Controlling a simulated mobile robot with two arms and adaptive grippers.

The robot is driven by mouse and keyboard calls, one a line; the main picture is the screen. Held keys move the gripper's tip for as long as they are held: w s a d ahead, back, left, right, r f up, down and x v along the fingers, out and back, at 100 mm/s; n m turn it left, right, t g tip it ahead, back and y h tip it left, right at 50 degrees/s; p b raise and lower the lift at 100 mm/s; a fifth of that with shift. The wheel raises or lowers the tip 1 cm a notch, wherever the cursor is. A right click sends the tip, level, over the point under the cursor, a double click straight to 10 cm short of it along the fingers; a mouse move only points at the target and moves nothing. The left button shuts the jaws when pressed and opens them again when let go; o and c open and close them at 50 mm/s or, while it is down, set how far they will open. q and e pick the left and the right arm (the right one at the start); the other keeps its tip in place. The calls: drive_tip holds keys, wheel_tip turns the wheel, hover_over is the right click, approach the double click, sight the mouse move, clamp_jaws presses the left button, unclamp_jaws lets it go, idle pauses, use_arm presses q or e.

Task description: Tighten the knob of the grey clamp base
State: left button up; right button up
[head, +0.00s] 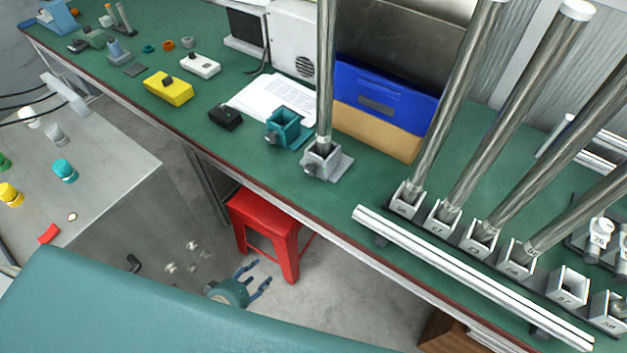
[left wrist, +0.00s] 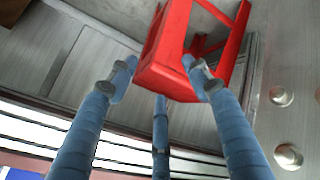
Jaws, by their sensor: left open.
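The grey clamp base (head: 336,165) sits near the front edge of the green table. A metal pole (head: 325,75) stands upright in it. Its knob (head: 309,169) is on its front left side; I cannot tell how tight it is. My left gripper (head: 258,279) is below the table edge, lower and to the left of the clamp base, well apart from it. Its blue fingers (left wrist: 160,80) are spread open and empty in the left wrist view. The clamp base does not show in that view. My right gripper is not in view.
A teal clamp base (head: 290,128) stands just left of the grey one. A red stool (head: 266,222) is under the table near my left gripper. Metal rails (head: 450,270) and numbered sockets with poles lie to the right. A grey cabinet (head: 110,190) stands left.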

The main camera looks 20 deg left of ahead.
use_arm(q)
drive_tip(key=w+d+r+n+t+h+b, duration=0.2)
drive_tip(key=w+d+r+n+t, duration=0.15)
drive_tip(key=w+r+n, duration=0.45)
drive_tip(key=n+t+h+b, duration=0.2)
drive_tip(key=n+t+h, duration=0.15)
drive_tip(key=n, duration=0.45)
approach(309, 172)
drive_tip(key=shift+t+y, duration=0.3)
drive_tip(key=shift+y, duration=0.15)
drive_tip(key=x, duration=0.4)
drive_tip(key=p+x, duration=0.1)
drive_tip(key=x, duration=0.3)
drive_tip(key=shift+d+f+p, duration=0.15)
drive_tip(key=shift+d+p, duration=0.15)
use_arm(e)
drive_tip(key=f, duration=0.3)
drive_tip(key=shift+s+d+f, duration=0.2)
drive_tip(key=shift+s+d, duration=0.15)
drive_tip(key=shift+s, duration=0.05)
use_arm(q)
drive_tip(key=c, duration=1.2)
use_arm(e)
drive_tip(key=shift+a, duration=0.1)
